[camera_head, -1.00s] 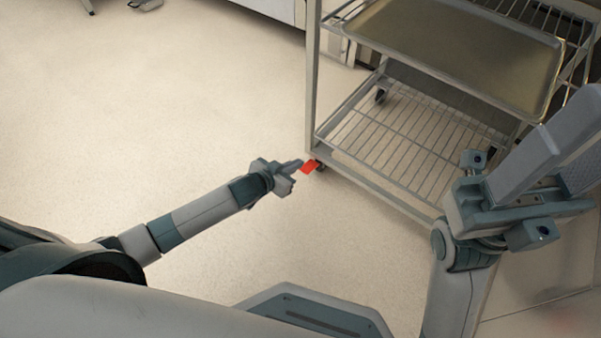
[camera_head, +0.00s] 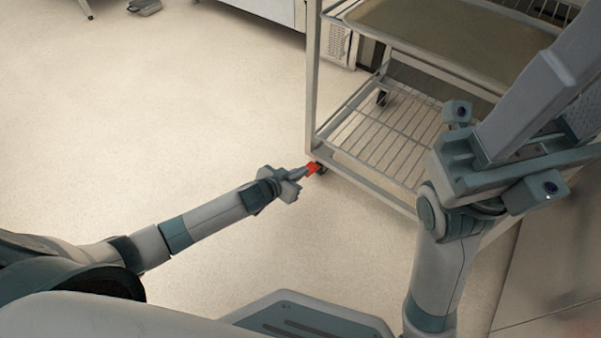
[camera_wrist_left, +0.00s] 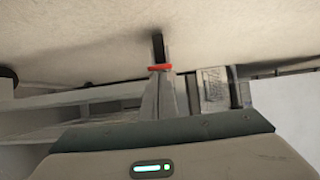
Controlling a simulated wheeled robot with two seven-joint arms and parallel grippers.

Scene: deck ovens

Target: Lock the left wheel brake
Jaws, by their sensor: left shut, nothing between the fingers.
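The red brake pedal (camera_head: 313,168) sits at the caster wheel (camera_head: 321,170) under the near left corner of the wire rack cart (camera_head: 312,110). My left gripper (camera_head: 303,173) is shut and empty, its fingertips at the pedal; I cannot tell whether they touch it. In the left wrist view the shut fingers (camera_wrist_left: 166,95) point at the red pedal (camera_wrist_left: 160,68), which shows as a thin strip, with a dark wheel (camera_wrist_left: 158,46) behind it. My right gripper (camera_head: 525,120) is raised in front of the cart on the right; its fingers' gap is not clear.
A metal tray (camera_head: 440,40) lies on the cart's upper shelf, above a lower wire shelf (camera_head: 385,140). Another caster (camera_head: 381,97) stands at the cart's far left corner.

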